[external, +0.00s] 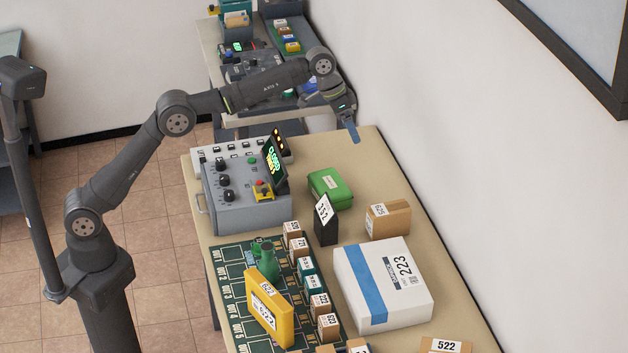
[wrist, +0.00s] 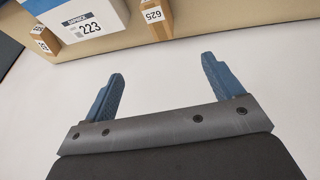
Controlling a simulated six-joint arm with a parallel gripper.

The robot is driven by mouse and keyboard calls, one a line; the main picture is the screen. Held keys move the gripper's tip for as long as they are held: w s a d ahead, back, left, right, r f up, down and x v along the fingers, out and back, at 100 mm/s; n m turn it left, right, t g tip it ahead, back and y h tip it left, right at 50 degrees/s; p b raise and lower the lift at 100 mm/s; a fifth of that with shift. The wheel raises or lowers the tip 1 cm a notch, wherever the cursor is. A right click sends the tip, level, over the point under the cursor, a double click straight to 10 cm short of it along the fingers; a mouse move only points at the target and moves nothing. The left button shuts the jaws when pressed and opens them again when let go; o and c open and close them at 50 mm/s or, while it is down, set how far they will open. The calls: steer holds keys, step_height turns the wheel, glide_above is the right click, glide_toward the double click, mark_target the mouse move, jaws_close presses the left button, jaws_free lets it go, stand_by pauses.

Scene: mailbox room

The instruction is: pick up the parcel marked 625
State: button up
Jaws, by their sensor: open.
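The parcel marked 625 (external: 388,220) is a small brown box with a white label on its left side. It stands on the beige table near the wall, behind the big white parcel 223. It also shows at the top of the wrist view (wrist: 157,18), cut off by the edge. My gripper (external: 352,135) is above the far end of the table, well behind and higher than the parcel, apart from it. In the wrist view its two blue fingers (wrist: 160,78) are spread, with only pale wall between them.
The white parcel 223 (external: 383,283) with a blue stripe stands in front of 625. A black stand with a 332 card (external: 325,225) and a green case (external: 330,188) are to its left. A grey control box (external: 240,195) is further left. The wall (external: 450,130) bounds the right.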

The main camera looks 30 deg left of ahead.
mark_target(387, 208)
steer(key=d+f+t, duration=0.1)
steer(key=d+f, duration=0.2)
steer(key=f, duration=0.5)
steer(key=w+d+f+n+t, duration=0.1)
steer(key=d+f, duration=0.3)
steer(key=f, duration=0.3)
steer(key=d+f+n, duration=0.1)
steer(key=d+f, duration=0.2)
steer(key=f, duration=0.5)
steer(key=shift+w+d+f+t+h, duration=0.25)
steer(key=shift+d+f+t+h, duration=0.05)
steer(key=shift+t, duration=0.1)
steer(key=shift+x, duration=3)
steer(key=c, duration=1.8)
steer(key=shift+r, duration=0.1)
jaws_close()
